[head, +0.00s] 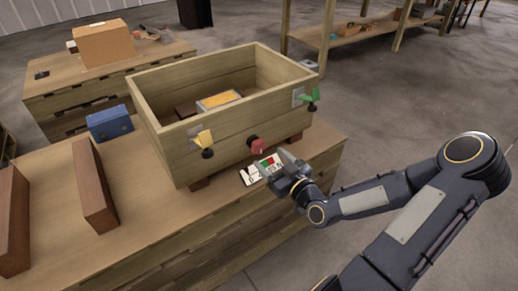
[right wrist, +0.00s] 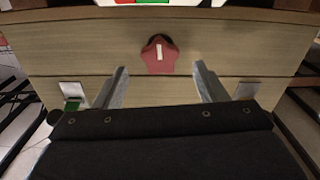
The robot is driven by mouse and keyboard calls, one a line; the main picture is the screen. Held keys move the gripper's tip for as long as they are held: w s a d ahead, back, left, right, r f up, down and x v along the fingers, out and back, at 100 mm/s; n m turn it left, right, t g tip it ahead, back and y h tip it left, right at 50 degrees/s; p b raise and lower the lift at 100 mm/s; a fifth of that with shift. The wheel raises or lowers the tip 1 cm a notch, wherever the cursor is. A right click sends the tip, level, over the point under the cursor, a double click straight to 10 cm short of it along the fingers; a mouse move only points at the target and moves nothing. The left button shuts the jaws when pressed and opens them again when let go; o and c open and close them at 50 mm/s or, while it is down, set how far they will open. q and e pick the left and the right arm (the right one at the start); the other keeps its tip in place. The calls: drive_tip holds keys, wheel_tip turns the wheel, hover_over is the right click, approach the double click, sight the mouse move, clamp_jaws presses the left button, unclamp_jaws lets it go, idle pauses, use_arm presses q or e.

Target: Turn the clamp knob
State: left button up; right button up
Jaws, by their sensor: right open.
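A red star-shaped knob (head: 256,144) with a white mark sits on the front wall of the wooden box (head: 232,154), near its lower middle. In the right wrist view the red knob (right wrist: 159,55) shows ahead, centred between the two fingers and a little beyond the tips. My right gripper (head: 282,160) is open and empty, just to the right of and below the knob in the head view, in front of the box. The knob is not between the fingers as a grip. My left gripper is not in view.
A yellow handle (head: 205,139) and a green handle (head: 310,96) are mounted on the box, left and right of the knob. A white card (head: 259,169) with red and green patches lies below the knob. A blue case (head: 109,124) and brown blocks (head: 94,186) are on the bench.

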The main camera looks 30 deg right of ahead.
sight(260, 149)
drive_tip(key=w, duration=0.4)
drive_tip(key=w+b, duration=0.1)
drive_tip(key=w, duration=0.2)
drive_tip(key=shift+a, duration=0.3)
drive_tip(key=shift+s, duration=0.1)
drive_tip(key=c, duration=1)
drive_tip(key=m+p, duration=0.1)
drive_tip(key=m, duration=0.2)
drive_tip(key=shift+m, duration=0.4)
drive_tip(key=m+p, duration=0.1)
drive_tip(key=m, duration=0.3)
drive_tip(key=shift+a+r+m, duration=0.1)
drive_tip(key=shift+m, duration=0.2)
drive_tip(key=m+p, duration=0.1)
drive_tip(key=m, duration=0.3)
drive_tip(key=shift+m+p, duration=0.65)
drive_tip(key=shift+m, duration=1.55)
